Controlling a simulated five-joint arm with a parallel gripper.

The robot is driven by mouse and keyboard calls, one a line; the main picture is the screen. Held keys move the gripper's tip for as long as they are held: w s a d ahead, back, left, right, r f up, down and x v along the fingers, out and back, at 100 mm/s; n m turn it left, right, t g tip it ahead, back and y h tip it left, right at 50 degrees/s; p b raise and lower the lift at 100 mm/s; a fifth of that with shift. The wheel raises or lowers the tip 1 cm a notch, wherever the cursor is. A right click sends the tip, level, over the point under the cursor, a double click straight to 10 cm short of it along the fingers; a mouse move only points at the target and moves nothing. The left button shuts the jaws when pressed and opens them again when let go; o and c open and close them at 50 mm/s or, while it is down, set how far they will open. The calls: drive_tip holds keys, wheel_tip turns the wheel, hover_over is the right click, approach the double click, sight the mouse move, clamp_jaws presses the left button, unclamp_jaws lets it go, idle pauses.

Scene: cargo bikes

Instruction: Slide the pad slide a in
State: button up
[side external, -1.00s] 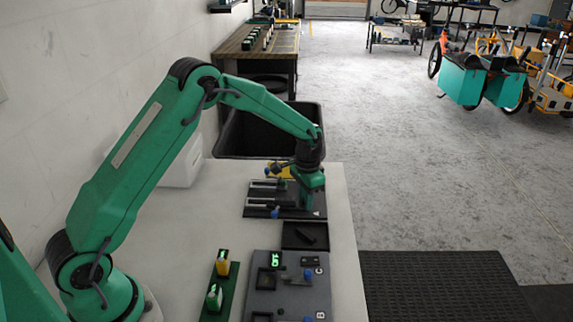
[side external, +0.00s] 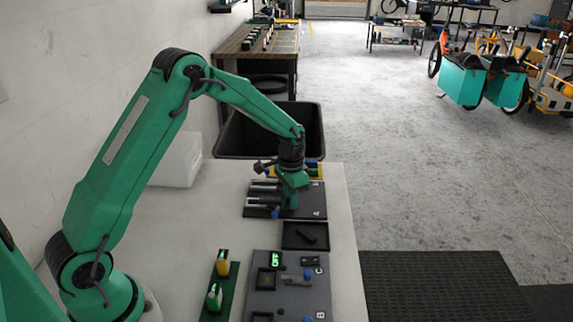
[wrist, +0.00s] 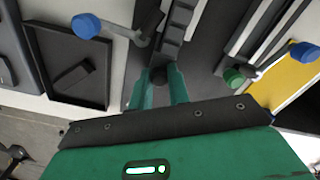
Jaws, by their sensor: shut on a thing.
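The dark fixture board marked A (side external: 315,203) lies on the table in the side view, with pale bars (side external: 262,187) at its left. My gripper (side external: 291,204) is low over this board. In the wrist view my green fingers (wrist: 160,82) are shut on a small black knob (wrist: 160,73), which I take to be the handle of pad slide a. A dark stepped strip (wrist: 178,24) runs upward in the picture from near the knob. The slide's body is partly hidden by my fingers and is hard to tell from the board.
Blue-knobbed levers stand on both sides, left (wrist: 86,26) and right (wrist: 303,52), with a green knob (wrist: 234,77) close right. A shallow black tray (side external: 286,240) holds a dark block (side external: 308,235). A yellow panel (wrist: 287,80) lies beyond the board. A lower fixture (side external: 290,292) sits nearer.

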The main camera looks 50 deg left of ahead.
sight(282, 203)
drive_tip(key=shift+s+a+f, duration=0.15)
drive_tip(key=shift+s+a, duration=0.3)
drive_tip(key=shift+s, duration=0.1)
drive_tip(key=shift+s+a+f, duration=0.15)
drive_tip(key=shift+s+a, duration=0.3)
drive_tip(key=shift+s, duration=0.1)
drive_tip(key=o, duration=0.7)
drive_tip(key=shift+s, duration=0.1)
drive_tip(key=shift+r, duration=0.1)
drive_tip(key=shift+r, duration=0.2)
drive_tip(key=shift+w+r, duration=0.2)
drive_tip(key=shift+r, duration=1.95)
drive_tip(key=shift+w, duration=0.1)
drive_tip(key=w+d+r, duration=0.3)
drive_tip(key=w+d, duration=0.1)
